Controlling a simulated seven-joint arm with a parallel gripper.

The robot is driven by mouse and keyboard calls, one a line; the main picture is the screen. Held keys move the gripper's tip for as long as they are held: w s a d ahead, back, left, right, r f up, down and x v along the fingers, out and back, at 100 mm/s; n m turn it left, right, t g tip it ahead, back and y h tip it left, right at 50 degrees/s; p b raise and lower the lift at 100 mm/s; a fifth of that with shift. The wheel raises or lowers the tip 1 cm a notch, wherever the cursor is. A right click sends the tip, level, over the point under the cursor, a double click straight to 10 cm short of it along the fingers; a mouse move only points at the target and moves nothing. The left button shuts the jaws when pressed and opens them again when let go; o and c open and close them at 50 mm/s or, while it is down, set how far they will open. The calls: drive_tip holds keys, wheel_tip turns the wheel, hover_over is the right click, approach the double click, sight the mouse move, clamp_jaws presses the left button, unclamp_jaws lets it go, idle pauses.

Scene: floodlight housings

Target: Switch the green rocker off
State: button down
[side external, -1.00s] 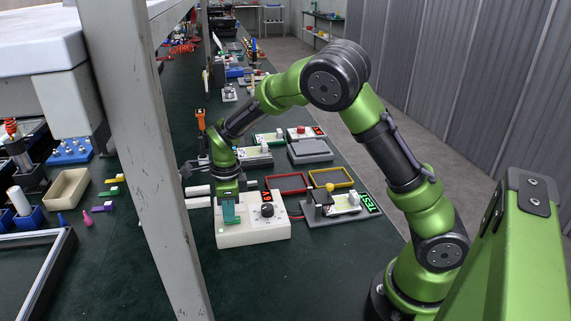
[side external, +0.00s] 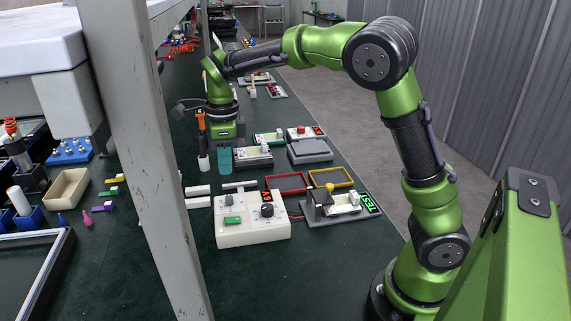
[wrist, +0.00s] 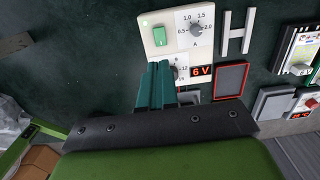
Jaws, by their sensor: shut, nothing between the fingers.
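The green rocker (side external: 233,220) is set in the top of a white control box (side external: 252,236), left of a black knob (side external: 267,210). The wrist view shows the rocker (wrist: 161,36) clear of the fingers on the white panel (wrist: 200,50). I cannot tell which way it is tipped. My gripper (side external: 224,160), with teal fingers, is shut and empty, raised above the bench beyond the box and apart from the rocker. In the wrist view the fingers (wrist: 160,76) cover part of the panel's lower edge.
A red frame (side external: 287,183), a yellow frame (side external: 331,178) and a grey "TEST" unit (side external: 345,206) stand to the right. An orange-handled screwdriver (side external: 201,122) stands near my gripper. Bench in front of the box is clear.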

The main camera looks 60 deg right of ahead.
sight(228, 219)
drive_tip(key=shift+r, duration=0.1)
drive_tip(key=shift+s+d+t+y, duration=0.3)
drive_tip(key=shift+d+y, duration=0.1)
drive_tip(key=shift+d, duration=0.05)
drive_tip(key=f, duration=0.9)
drive_tip(key=w+a+f, duration=0.1)
drive_tip(key=f, duration=0.3)
drive_tip(key=shift+f, duration=0.15)
drive_tip(key=shift+w+a+f, duration=0.1)
drive_tip(key=shift+f, duration=0.15)
